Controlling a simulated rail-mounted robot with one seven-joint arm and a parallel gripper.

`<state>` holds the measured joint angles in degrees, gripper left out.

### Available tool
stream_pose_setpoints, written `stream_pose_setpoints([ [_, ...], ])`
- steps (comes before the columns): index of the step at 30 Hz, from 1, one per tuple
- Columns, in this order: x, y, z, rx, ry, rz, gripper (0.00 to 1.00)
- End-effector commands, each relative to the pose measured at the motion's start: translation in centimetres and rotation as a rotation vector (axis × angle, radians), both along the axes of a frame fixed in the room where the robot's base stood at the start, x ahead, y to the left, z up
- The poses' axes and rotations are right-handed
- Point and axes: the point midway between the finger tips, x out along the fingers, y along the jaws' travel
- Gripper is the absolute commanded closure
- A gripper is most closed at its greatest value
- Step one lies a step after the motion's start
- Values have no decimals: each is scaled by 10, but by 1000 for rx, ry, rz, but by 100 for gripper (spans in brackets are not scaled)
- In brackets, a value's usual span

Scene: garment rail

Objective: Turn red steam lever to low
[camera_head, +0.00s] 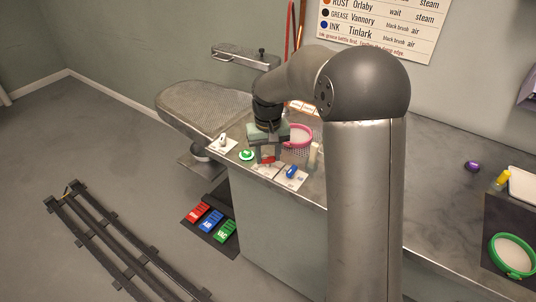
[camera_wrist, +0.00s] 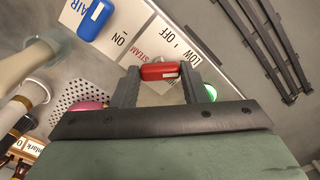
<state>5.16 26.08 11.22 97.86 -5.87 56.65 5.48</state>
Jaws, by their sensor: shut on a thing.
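The red steam lever (camera_wrist: 160,72) shows in the wrist view between my two fingertips, above a white plate (camera_wrist: 172,42) lettered STEAM, LOW and OFF. My gripper (camera_wrist: 158,80) is shut on the lever, with one finger at each end of it. In the head view the lever (camera_head: 267,160) shows below my gripper (camera_head: 265,153) at the front edge of the counter. My fingers hide part of the plate, and I cannot tell which mark the lever points to.
A blue AIR lever (camera_head: 291,172) stands just right on its own plate. A green button (camera_head: 246,155) is close on the left. A pink-rimmed mesh basket (camera_head: 298,136) stands behind. Red, blue and green pedals (camera_head: 210,222) lie on the floor below.

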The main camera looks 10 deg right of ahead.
Motion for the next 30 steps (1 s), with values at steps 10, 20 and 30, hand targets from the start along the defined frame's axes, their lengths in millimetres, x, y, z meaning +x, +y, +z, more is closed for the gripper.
stream_pose_setpoints([
  [10,0,0,1,0,-2,-44,83],
  [20,1,0,1,0,-2,-43,43],
  [30,0,0,2,0,-2,-42,38],
])
